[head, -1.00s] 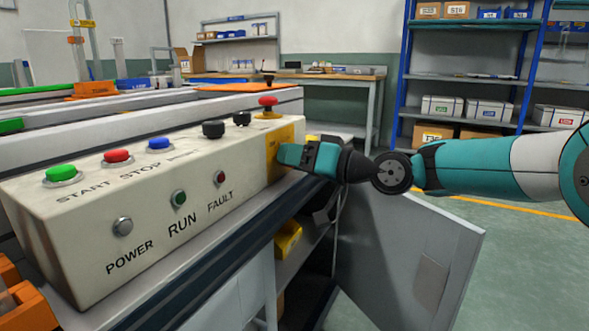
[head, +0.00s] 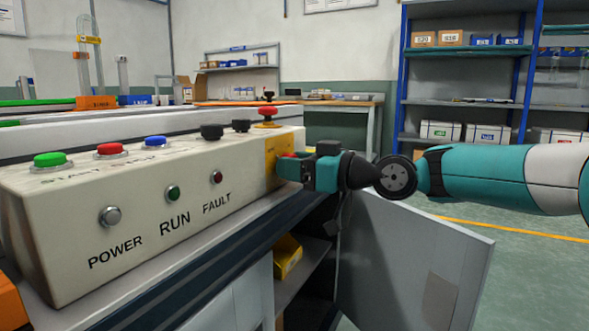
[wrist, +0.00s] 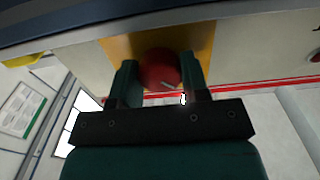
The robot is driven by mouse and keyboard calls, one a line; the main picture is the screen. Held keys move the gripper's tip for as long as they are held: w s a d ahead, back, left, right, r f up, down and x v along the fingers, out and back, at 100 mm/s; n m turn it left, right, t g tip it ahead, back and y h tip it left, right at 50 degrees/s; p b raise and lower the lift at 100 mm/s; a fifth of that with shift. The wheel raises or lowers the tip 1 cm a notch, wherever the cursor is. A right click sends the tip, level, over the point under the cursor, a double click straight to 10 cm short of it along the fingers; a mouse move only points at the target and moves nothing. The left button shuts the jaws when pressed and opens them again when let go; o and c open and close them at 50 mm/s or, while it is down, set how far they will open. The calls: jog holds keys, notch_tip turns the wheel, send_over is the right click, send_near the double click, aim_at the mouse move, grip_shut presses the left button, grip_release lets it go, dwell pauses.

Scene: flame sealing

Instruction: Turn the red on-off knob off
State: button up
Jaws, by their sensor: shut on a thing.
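The red on-off knob (wrist: 158,70) sits on a yellow plate (wrist: 118,46) on the front face of the control box. In the wrist view it lies between my two fingers, with a pale pointer mark on its face. My gripper (wrist: 158,78) is shut on it. In the head view my gripper (head: 286,167) reaches the yellow plate (head: 271,152) from the right, and only a sliver of red shows by the fingertips.
The control box (head: 60,220) carries green (head: 50,160), red (head: 110,149) and blue (head: 155,142) buttons, black knobs and a red mushroom button (head: 267,111) on top. Below, a grey cabinet door (head: 420,255) stands open beside a yellow bin (head: 287,257).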

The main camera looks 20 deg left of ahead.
dwell(0.3)
jog(key=o, duration=0.7)
jog(key=shift+c, duration=0.2)
jog(key=shift+d, duration=0.1)
jog(key=s+d+p, duration=0.1)
jog(key=d+p, duration=0.1)
jog(key=d, duration=1.5)
jog(key=shift+s+d, duration=0.15)
jog(key=shift+s, duration=0.05)
